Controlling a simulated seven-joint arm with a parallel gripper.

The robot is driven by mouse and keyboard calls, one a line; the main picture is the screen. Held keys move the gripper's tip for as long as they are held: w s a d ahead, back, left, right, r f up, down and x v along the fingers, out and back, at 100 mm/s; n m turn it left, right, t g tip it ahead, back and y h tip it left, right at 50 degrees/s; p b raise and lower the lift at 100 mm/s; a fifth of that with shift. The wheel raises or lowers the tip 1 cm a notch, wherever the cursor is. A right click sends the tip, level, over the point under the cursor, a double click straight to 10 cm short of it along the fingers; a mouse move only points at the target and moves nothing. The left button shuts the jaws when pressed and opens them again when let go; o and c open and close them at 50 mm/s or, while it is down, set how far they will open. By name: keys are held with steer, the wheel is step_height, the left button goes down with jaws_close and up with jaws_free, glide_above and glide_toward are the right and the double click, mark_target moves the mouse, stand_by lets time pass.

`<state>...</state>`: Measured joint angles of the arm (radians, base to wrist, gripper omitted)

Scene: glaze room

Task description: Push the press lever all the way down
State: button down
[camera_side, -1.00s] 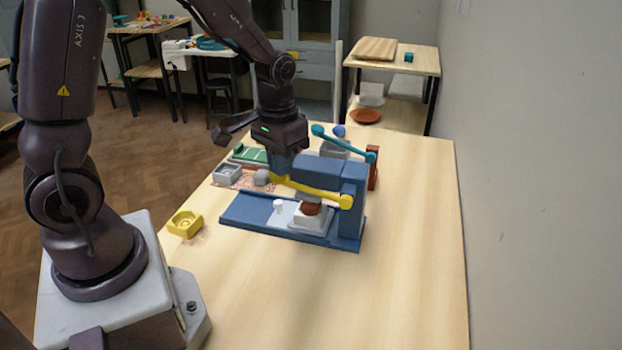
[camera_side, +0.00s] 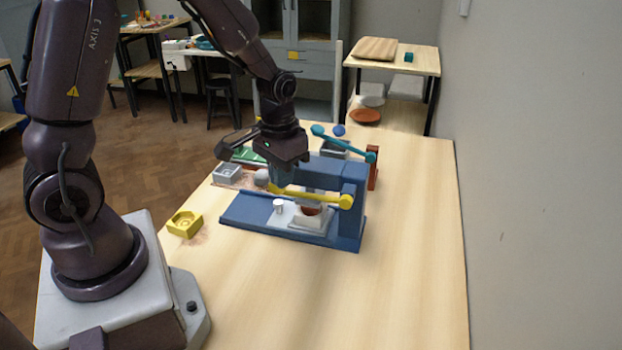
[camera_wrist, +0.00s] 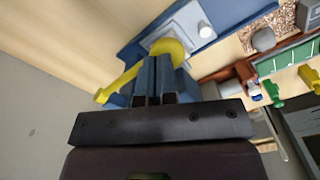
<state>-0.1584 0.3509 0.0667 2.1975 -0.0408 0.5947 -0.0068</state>
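The blue press (camera_side: 352,222) stands on the table with its yellow lever (camera_side: 312,196) on the near side. The lever runs from a pivot at the right to a knob at the left, the knob end slightly higher than the pivot. My gripper (camera_side: 276,184) is at the knob end, pointing down, its fingertips partly hidden in the side view. In the wrist view my gripper (camera_wrist: 157,62) has its fingers together, at the yellow lever knob (camera_wrist: 172,47), apparently touching it from above. The brown clay (camera_side: 311,210) sits under the ram, mostly covered, on a white block.
A second press with a teal lever (camera_side: 345,144) stands behind. A grey box (camera_side: 228,173), a green board (camera_side: 248,155) and a grey rounded thing (camera_side: 261,177) lie at the left back. A yellow mould (camera_side: 185,223) lies at the left edge. The table's front right is clear.

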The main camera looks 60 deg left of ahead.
steer(key=shift+f, duration=1.85)
steer(key=shift+r, duration=0.1)
steer(key=shift+r, duration=5.25)
step_height(320, 180, up, 5)
glide_above(282, 191)
steer(key=a, duration=0.1)
steer(key=shift+w, duration=0.25)
